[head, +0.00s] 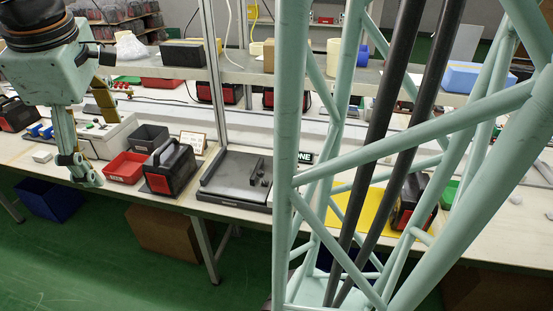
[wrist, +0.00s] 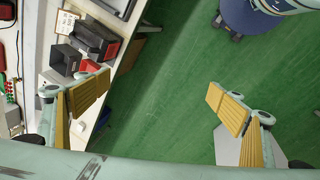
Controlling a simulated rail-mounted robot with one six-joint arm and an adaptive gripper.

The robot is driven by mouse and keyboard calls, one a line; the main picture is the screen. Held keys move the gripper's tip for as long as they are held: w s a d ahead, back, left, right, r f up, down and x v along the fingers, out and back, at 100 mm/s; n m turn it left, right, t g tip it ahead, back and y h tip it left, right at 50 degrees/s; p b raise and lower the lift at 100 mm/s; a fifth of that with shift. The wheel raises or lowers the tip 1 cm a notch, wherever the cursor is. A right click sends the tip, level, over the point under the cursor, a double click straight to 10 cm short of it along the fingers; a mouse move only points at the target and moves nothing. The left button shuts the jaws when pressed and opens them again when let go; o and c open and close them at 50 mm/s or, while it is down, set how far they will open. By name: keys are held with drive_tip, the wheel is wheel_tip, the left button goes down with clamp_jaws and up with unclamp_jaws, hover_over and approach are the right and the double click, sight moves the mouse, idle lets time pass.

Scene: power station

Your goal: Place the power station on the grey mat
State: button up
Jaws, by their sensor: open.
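A black and red power station (head: 170,168) with a top handle stands upright near the bench's front edge. A dark grey mat (head: 147,189) appears to show at its base; most of it is hidden. The power station also shows in the wrist view (wrist: 97,38), at upper left. A second power station (head: 412,203) stands at right by a yellow mat, partly behind my frame. My gripper (head: 88,181) hangs left of the first power station, near the bench's front edge. In the wrist view my gripper (wrist: 160,102) has its fingers wide apart with nothing between them.
A red tray (head: 124,168) and a dark grey bin (head: 149,138) stand left of the power station. A flat dark grey fixture (head: 238,178) lies to its right. A shelf with boxes runs behind. Open green floor (wrist: 170,70) lies in front of the bench.

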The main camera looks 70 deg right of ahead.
drive_tip(key=s+a+m+y, duration=0.1)
drive_tip(key=s+a+m, duration=0.2)
drive_tip(key=s, duration=0.8)
drive_tip(key=s+a+m+t+y, duration=0.1)
drive_tip(key=s+a+m, duration=0.2)
drive_tip(key=s+a, duration=0.5)
drive_tip(key=s, duration=0.3)
drive_tip(key=shift+s+a+r+m, duration=0.15)
drive_tip(key=shift+s+r+m, duration=0.15)
drive_tip(key=shift+s+r, duration=0.1)
drive_tip(key=shift+w, duration=0.1)
